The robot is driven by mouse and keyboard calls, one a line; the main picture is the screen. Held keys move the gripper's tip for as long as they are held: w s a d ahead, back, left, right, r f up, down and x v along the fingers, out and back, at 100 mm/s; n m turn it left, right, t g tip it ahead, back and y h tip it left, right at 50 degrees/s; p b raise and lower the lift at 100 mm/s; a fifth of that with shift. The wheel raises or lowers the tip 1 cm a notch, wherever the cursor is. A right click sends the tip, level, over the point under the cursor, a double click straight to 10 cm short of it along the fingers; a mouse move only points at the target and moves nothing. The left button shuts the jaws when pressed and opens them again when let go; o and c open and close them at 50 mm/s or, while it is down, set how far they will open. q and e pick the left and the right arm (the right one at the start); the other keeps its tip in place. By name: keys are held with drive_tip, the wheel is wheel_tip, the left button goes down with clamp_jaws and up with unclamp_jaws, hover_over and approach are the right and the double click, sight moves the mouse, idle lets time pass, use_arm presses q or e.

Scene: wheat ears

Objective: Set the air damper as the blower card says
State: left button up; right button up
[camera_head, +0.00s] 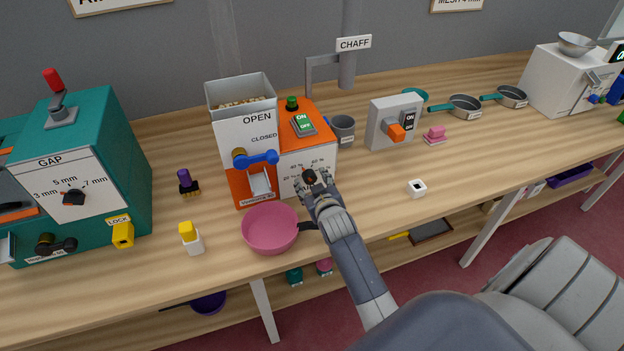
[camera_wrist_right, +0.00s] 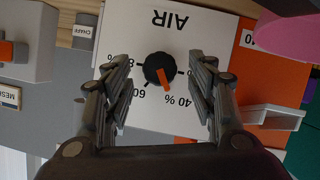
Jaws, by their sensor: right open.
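The air damper is a black knob with an orange pointer (camera_wrist_right: 160,70) on a white AIR dial panel (camera_wrist_right: 190,29), which appears upside down in the right wrist view. The pointer lies between the 40% and 60 marks, nearer 40%. In the head view the dial panel (camera_head: 290,184) is on the orange blower's (camera_head: 306,150) front. My right gripper (camera_head: 311,180) is open in front of it; in the wrist view its fingers (camera_wrist_right: 160,95) stand either side of the knob, apparently apart from it. A wall card (camera_head: 112,4) is cut off at the top edge, its text unreadable. My left gripper is out of view.
A pink pan (camera_head: 270,229) stands just below and left of my right gripper. A blue lever (camera_head: 257,159) is on the blower's front left. A teal GAP machine (camera_head: 110,150) stands at left. The table right of my arm is mostly clear around a small white block (camera_head: 417,189).

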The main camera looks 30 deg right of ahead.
drive_tip(key=shift+x, duration=0.8)
drive_tip(key=c, duration=1)
drive_tip(key=shift+c, duration=0.2)
